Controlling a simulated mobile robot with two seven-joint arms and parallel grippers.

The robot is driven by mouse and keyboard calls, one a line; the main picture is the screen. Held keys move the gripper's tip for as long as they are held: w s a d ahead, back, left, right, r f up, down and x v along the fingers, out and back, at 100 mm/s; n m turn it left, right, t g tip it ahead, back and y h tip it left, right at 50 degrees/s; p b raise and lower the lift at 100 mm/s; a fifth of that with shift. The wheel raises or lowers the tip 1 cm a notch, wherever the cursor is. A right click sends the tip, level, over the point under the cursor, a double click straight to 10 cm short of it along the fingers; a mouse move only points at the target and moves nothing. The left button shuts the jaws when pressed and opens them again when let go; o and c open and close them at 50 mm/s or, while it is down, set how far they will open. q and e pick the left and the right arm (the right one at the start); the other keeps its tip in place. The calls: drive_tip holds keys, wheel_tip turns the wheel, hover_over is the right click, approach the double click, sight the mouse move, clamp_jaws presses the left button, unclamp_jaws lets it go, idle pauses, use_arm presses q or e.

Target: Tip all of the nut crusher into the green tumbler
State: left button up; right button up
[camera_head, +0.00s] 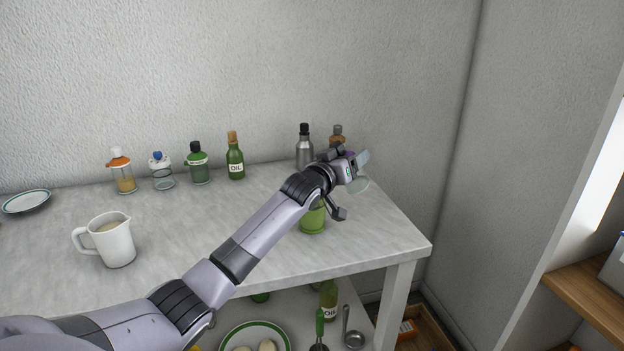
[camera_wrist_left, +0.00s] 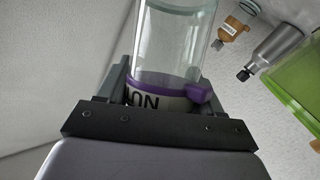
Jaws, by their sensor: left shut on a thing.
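My left gripper (camera_head: 350,175) is shut on a clear glass vessel with a purple band, held above the right end of the table. In the left wrist view this vessel (camera_wrist_left: 168,45) sits between the fingers. The letters "ON" show on its pale label, and the visible glass looks empty. I cannot tell for sure that it is the nut crusher. The green tumbler (camera_head: 312,219) stands on the table below the left wrist, its upper part hidden by my arm. It appears large and green at the right of the left wrist view (camera_wrist_left: 292,80). My right gripper is not in view.
A steel bottle (camera_head: 304,148) and a brown-topped bottle (camera_head: 337,134) stand close behind the gripper. An oil bottle (camera_head: 235,160), several jars and a white jug (camera_head: 113,243) stand further left. The table (camera_head: 210,230) is bare in the middle. A wall stands behind.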

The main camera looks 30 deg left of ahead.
use_arm(q)
drive_tip(key=shift+w+d+r+m+g+p, duration=0.15)
drive_tip(key=shift+w+d+m+g+p, duration=0.25)
drive_tip(key=shift+p, duration=0.4)
drive_tip(key=shift+w+d+f+m+g+y, duration=0.15)
drive_tip(key=shift+w+d+f+m+g, duration=0.15)
drive_tip(key=shift+w+d+f+g, duration=0.2)
drive_tip(key=shift+w+d+f+m+g+y, duration=0.15)
drive_tip(key=shift+w+d+f+m+g, duration=0.2)
drive_tip(key=shift+w, duration=0.25)
drive_tip(key=shift+m+g, duration=0.55)
drive_tip(key=shift+g, duration=0.4)
drive_tip(key=r, duration=0.1)
drive_tip(key=w+d+r, duration=0.1)
drive_tip(key=r, duration=0.3)
drive_tip(key=shift+w+d, duration=0.2)
drive_tip(key=shift+w, duration=0.15)
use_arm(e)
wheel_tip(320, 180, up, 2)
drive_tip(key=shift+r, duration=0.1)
use_arm(q)
drive_tip(key=shift+f, duration=0.1)
